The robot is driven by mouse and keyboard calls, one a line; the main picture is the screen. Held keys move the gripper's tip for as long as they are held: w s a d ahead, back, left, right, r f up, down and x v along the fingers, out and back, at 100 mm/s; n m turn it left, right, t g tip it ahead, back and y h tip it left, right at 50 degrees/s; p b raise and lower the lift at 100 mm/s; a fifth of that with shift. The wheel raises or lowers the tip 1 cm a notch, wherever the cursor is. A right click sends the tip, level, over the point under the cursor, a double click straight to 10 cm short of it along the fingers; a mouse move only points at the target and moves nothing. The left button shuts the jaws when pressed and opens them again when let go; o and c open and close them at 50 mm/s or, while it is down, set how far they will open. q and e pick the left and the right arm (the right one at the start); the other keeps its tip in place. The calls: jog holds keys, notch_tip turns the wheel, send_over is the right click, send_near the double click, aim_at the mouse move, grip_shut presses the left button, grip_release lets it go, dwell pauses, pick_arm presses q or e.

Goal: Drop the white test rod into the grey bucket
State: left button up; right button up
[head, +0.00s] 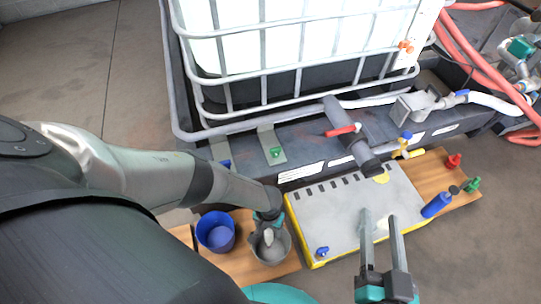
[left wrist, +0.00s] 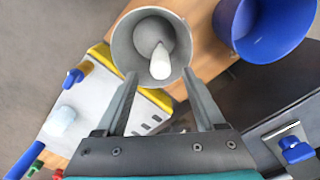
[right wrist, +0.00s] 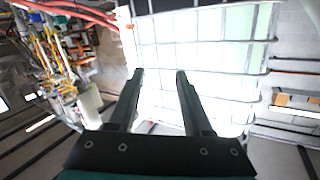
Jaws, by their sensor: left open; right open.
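The white test rod (left wrist: 160,60) is inside the grey bucket (left wrist: 122,48), tilted, with one end toward the near rim. In the head view the rod (head: 268,237) also shows within the grey bucket (head: 277,256), partly hidden by my left gripper (head: 268,222). My left gripper is open and empty at the bucket; its fingers show on either side of the near rim in the left wrist view (left wrist: 160,78). I cannot tell whether they touch it. My right gripper (head: 379,216) is open over the white panel, with nothing between its fingers in the right wrist view (right wrist: 159,76).
A blue bucket (head: 216,232) stands left of the grey one on a wooden board (head: 245,262). A white panel with yellow edges (head: 330,215) lies to the right. A caged tank (head: 300,45) stands behind.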

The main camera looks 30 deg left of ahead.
pick_arm(q)
jog(key=shift+r+p, duration=0.45)
jog(key=shift+r, duration=0.2)
jog(key=shift+r+p, duration=0.65)
jog(key=shift+r, duration=0.1)
jog(key=shift+r+p, duration=0.6)
jog(key=shift+r, duration=0.1)
jog(key=shift+r+p, duration=0.45)
jog(key=shift+r, duration=0.15)
pick_arm(e)
jog(key=s+d+f+g+h+p, duration=0.2)
jog(key=s+d+g+h, duration=0.3)
jog(key=d+g, duration=0.55)
pick_arm(q)
notch_tip(320, 180, up, 10)
jog(key=p, duration=0.5)
jog(key=shift+f, duration=0.2)
pick_arm(e)
notch_tip(320, 180, down, 11)
jog(key=s+g, duration=0.1)
jog(key=g, duration=0.1)
jog(key=shift+s+d+h, duration=0.3)
jog(key=shift+s, duration=0.05)
jog(key=shift+f, duration=0.1)
